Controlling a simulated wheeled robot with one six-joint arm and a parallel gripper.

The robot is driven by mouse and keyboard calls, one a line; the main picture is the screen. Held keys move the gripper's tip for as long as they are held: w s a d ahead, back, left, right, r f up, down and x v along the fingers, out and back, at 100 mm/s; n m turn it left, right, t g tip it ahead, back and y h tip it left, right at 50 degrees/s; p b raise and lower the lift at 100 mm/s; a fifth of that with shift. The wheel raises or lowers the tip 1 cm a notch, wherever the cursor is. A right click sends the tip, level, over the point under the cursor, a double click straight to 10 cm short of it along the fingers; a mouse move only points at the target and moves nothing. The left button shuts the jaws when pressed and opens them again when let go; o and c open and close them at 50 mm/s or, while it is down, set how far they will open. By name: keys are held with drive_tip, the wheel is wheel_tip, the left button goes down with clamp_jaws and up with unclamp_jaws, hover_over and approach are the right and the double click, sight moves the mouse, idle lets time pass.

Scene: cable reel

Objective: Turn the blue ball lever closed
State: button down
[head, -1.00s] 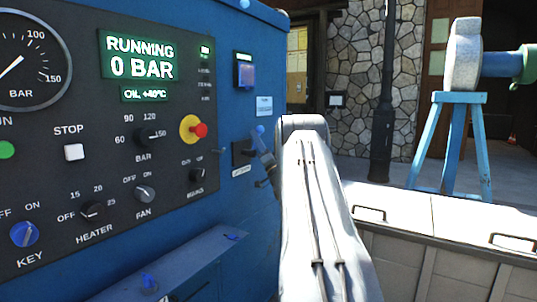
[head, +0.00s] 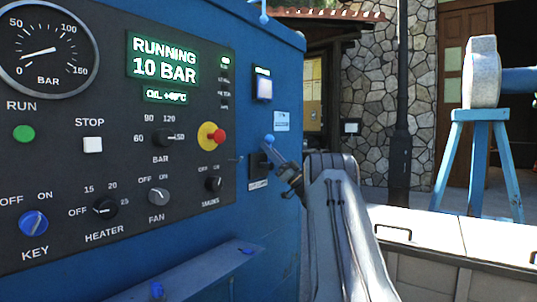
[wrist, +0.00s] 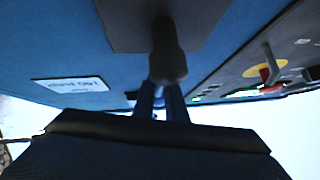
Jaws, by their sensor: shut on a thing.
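The blue ball lever (head: 269,139) is on the right end of the blue machine's front, by a small dark plate. Its ball points up in the head view. My gripper (head: 280,161) is at the lever, just below and right of the ball, and is shut on it. In the wrist view, the fingers (wrist: 160,103) reach toward a dark rounded lever part (wrist: 167,62) in front of a dark plate (wrist: 165,22). The exact grip is partly hidden by the fingers and shadow.
The dark control panel (head: 110,205) reads RUNNING and 10 BAR, with knobs and a red-and-yellow stop button (head: 213,137) left of the lever. A ledge (head: 190,272) juts out below. Pale lidded boxes (head: 430,232) and a blue stand (head: 480,165) are at right.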

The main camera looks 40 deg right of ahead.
drive_tip(key=shift+s+d+r, duration=0.2)
drive_tip(key=shift+s+r, duration=0.1)
drive_tip(key=shift+r, duration=0.1)
drive_tip(key=c, duration=1.8)
unclamp_jaws()
drive_tip(key=shift+s+d, duration=0.15)
drive_tip(key=shift+s, duration=0.05)
drive_tip(key=shift+w+a+f, duration=0.15)
drive_tip(key=shift+w+a, duration=0.1)
drive_tip(key=shift+a, duration=0.05)
drive_tip(key=v, duration=0.7)
drive_tip(key=shift+s+d+f, duration=0.2)
drive_tip(key=shift+f, duration=0.1)
drive_tip(key=shift+s, duration=0.1)
